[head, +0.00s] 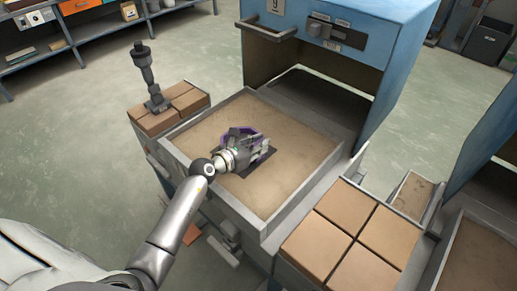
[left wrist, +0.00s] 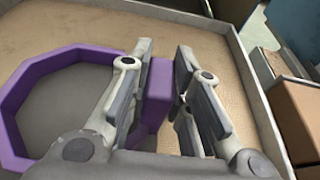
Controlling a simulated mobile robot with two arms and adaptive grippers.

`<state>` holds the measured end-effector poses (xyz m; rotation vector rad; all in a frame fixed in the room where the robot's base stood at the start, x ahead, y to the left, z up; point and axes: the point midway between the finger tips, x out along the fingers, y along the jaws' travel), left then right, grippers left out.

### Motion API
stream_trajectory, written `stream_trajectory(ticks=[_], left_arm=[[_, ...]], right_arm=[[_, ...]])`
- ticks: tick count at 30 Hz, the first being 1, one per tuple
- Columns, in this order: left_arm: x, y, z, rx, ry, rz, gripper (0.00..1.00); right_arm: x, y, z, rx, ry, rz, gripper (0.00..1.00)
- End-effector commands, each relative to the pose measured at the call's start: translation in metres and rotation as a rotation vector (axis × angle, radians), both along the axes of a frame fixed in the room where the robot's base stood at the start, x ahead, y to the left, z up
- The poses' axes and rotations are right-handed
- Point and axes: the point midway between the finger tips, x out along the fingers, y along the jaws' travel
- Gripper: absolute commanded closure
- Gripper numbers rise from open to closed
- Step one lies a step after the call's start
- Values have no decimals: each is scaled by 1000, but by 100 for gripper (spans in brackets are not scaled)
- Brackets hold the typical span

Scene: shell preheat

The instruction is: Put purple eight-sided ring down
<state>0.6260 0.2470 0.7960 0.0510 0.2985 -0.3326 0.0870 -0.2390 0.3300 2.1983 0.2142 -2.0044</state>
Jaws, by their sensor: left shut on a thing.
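The purple eight-sided ring (head: 231,134) is over the sandy bed of the metal-rimmed tray (head: 305,188), in front of the blue furnace. My left gripper (head: 259,146) is shut on one side of the ring. The left wrist view shows this wall of the ring (left wrist: 158,85) between the fingers, with the rest of the ring to the left. A dark grey square patch (head: 257,166) lies on the bed beneath the gripper, and grey shows inside the ring. I cannot tell whether the ring touches the bed. My right gripper is not in view.
The blue furnace (head: 395,50) stands open behind the tray. Tan blocks (head: 345,232) sit at the right front, and a dark upright tool (head: 147,78) stands on blocks at the left. The tray's raised rim surrounds mostly clear sandy surface.

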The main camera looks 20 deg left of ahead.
Motion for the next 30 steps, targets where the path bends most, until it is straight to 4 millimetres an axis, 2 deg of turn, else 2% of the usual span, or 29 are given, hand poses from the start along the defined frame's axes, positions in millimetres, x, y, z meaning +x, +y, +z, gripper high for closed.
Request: stream_trajectory(ticks=[3, 15, 16, 20, 30], left_arm=[[0, 0, -12, -1, -3, 1, 100], [0, 0, -16, 2, -4, 0, 100], [0, 0, -16, 1, -1, 0, 77], [0, 0, -16, 1, -1, 0, 60], [0, 0, -14, 1, -1, 0, 59]], right_arm=[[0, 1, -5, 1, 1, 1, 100], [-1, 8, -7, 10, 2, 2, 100], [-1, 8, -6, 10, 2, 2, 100], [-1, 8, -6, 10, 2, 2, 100], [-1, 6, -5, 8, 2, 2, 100]])
